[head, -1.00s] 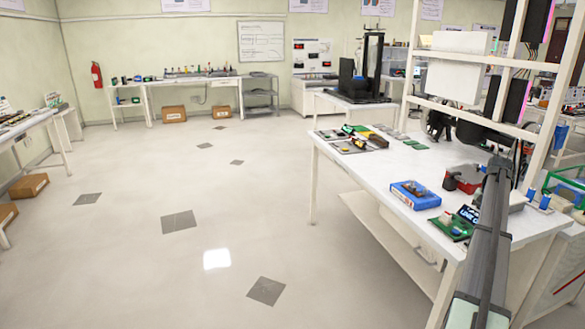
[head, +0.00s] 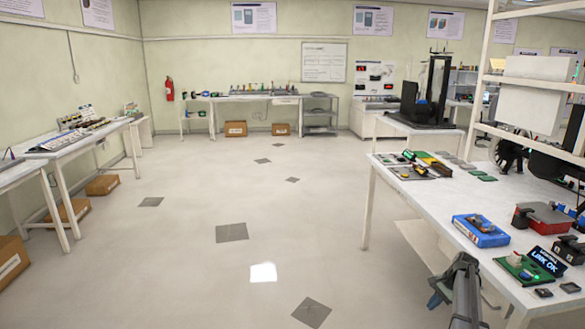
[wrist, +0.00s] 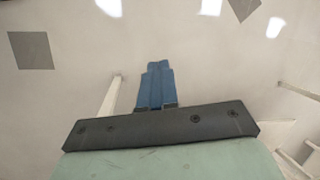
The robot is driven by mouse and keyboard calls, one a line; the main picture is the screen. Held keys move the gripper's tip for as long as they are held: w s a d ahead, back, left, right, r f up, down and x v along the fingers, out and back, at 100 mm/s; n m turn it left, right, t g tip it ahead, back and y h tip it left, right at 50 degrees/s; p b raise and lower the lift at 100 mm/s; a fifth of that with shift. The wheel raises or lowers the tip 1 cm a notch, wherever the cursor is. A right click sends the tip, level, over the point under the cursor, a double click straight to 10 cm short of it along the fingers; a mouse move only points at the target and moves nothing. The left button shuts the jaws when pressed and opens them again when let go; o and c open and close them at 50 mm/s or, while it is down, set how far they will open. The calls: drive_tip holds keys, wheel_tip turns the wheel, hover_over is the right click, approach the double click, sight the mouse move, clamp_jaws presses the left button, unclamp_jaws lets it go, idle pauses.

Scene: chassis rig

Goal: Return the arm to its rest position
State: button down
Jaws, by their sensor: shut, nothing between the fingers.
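My arm comes in at the bottom right of the head view, beside the front left edge of the white workbench (head: 400,205). My gripper (head: 437,298) is at its end, partly hidden by the arm and small there. In the wrist view my gripper (wrist: 157,68) shows as blue fingers pressed together with nothing between them. Below the fingers in that view are the pale floor and a white table leg (wrist: 110,95). The gripper touches nothing that I can see.
On the workbench are a blue box (head: 481,231), a green board (head: 522,268) with a lit "LINK OK" display (head: 547,261), and a red-and-black device (head: 541,216). A shelf rack stands at the right. The tiled floor (head: 180,270) to the left is clear.

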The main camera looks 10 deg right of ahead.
drive_tip(key=s+a+f+n+g, duration=0.1)
drive_tip(key=s+a+f+n, duration=0.1)
drive_tip(key=s+a+f, duration=0.55)
drive_tip(key=s+a+f+n+g, duration=0.2)
drive_tip(key=s+a+f, duration=0.3)
drive_tip(key=a+f, duration=0.45)
drive_tip(key=s+a+f+n+g, duration=0.1)
drive_tip(key=s+a+f+n, duration=0.2)
drive_tip(key=s+a+f, duration=0.55)
drive_tip(key=s+a+f+n+g+h, duration=0.1)
drive_tip(key=s+a+n, duration=0.1)
drive_tip(key=s+a, duration=0.3)
drive_tip(key=s+a+f+n+g+h, duration=0.1)
drive_tip(key=s+a, duration=0.4)
drive_tip(key=s, duration=0.8)
drive_tip(key=s+a+f+n+g+h, duration=0.1)
drive_tip(key=s+a+n, duration=0.3)
drive_tip(key=s, duration=0.5)
drive_tip(key=shift+s+a+f+n+g, duration=0.3)
drive_tip(key=shift+a+f+g, duration=0.1)
drive_tip(key=shift+a+g, duration=0.4)
